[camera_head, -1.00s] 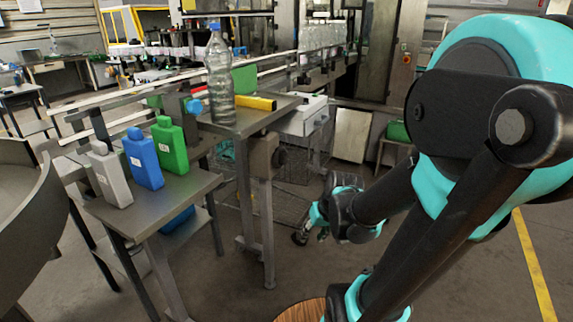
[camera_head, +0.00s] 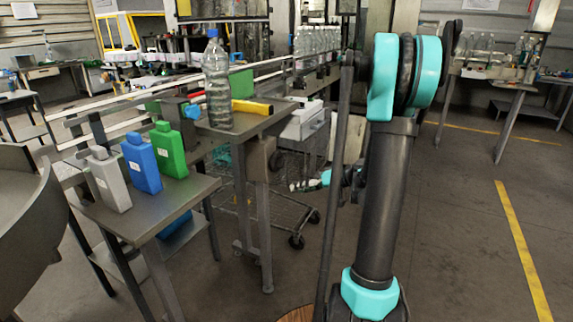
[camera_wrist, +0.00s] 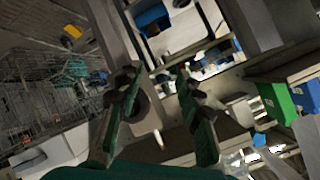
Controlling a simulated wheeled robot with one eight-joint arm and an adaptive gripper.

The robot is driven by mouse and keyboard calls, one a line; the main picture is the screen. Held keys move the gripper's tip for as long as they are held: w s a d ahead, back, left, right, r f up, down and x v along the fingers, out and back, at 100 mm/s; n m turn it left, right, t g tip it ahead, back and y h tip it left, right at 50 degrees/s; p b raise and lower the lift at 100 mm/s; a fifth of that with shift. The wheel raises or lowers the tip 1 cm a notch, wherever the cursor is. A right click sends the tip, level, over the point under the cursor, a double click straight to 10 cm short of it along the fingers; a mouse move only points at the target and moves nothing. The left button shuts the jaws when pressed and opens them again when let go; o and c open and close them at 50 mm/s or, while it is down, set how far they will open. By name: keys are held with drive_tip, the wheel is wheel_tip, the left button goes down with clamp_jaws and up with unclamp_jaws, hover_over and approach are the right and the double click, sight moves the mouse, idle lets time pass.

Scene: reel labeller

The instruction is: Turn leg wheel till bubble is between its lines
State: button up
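The leg wheel (camera_head: 277,160) is a small dark wheel on a rounded grey housing, high on the leg of the table that carries the bottle. A dark round part on a grey plate in the wrist view (camera_wrist: 143,107), partly behind the left finger, looks like the same wheel. A yellow bar (camera_head: 252,106) on that tabletop looks like the level; its bubble and lines are too small to make out. My gripper (camera_head: 296,186) is right of and lower than the wheel, apart from it. In the wrist view my gripper (camera_wrist: 160,95) has its fingers spread, with nothing held.
A clear bottle (camera_head: 217,82) stands on the tabletop near the yellow bar. Grey, blue (camera_head: 141,162) and green jugs stand on a lower table at left. A wire cart (camera_head: 265,205) stands behind the leg, close to my gripper. Floor at right is open.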

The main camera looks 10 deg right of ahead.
drive_tip(key=w+d+n+t+y, duration=0.1)
drive_tip(key=w+d+t+y, duration=0.1)
drive_tip(key=w+d, duration=0.2)
drive_tip(key=n+t+y, duration=0.2)
approach(278, 162)
drive_tip(key=x, duration=0.6)
drive_tip(key=shift+w, duration=0.55)
drive_tip(key=shift+c, duration=0.5)
clamp_jaws()
